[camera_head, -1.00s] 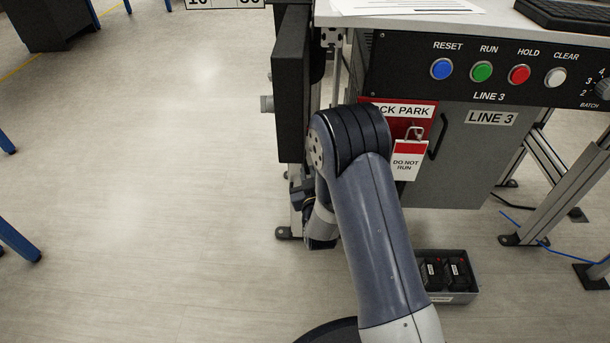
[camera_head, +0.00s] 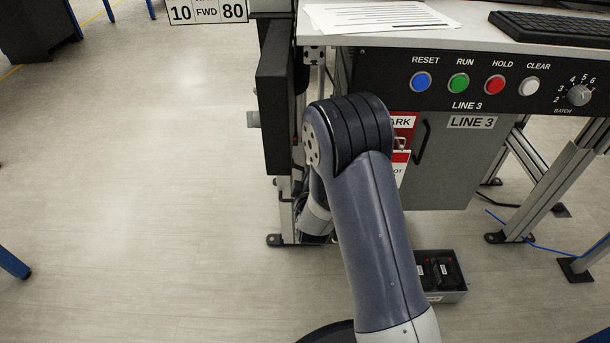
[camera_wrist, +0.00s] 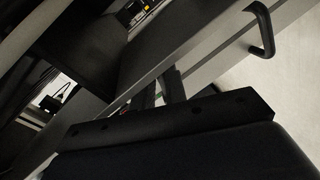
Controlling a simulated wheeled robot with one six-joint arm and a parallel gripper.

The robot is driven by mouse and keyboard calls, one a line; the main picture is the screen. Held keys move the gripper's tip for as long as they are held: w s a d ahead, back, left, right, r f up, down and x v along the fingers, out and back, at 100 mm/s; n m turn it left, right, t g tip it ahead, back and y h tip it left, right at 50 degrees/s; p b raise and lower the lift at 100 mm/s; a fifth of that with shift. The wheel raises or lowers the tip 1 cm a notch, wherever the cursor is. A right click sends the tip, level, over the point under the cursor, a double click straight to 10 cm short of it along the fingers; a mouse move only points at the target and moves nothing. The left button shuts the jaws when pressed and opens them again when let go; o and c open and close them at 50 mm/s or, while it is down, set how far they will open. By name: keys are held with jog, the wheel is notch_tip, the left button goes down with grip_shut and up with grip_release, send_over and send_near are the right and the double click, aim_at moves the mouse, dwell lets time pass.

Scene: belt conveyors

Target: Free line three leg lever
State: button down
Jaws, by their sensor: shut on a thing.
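The line 3 station stands at the upper right of the head view, with its LINE 3 panel (camera_head: 455,88) and grey cabinet (camera_head: 456,165). A metal leg (camera_head: 287,215) stands at its left side, ending in a dark foot on the floor. I cannot pick out the leg lever; that area is partly behind my arm. My gripper is hidden behind my arm in the head view. In the wrist view my gripper (camera_wrist: 160,88) shows dimly, its narrow fingers close together beyond a dark bar. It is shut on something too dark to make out.
A red sign (camera_head: 404,121) and a tag hang on the cabinet, partly covered by my arm. A grey box (camera_head: 446,297) with black items lies on the floor.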

jog(key=shift+r+n+h+p, duration=0.7)
jog(key=shift+r+n+p, duration=0.6)
jog(key=shift+n, duration=0.6)
jog(key=c, duration=1.4)
grip_release()
jog(key=shift+c, duration=0.2)
jog(key=shift+s, duration=0.1)
jog(key=s+r+p, duration=0.1)
jog(key=s+p, duration=0.2)
jog(key=s, duration=0.7)
jog(key=shift+s+a+r, duration=0.2)
jog(key=shift+a+r, duration=0.05)
jog(key=shift+r, duration=0.15)
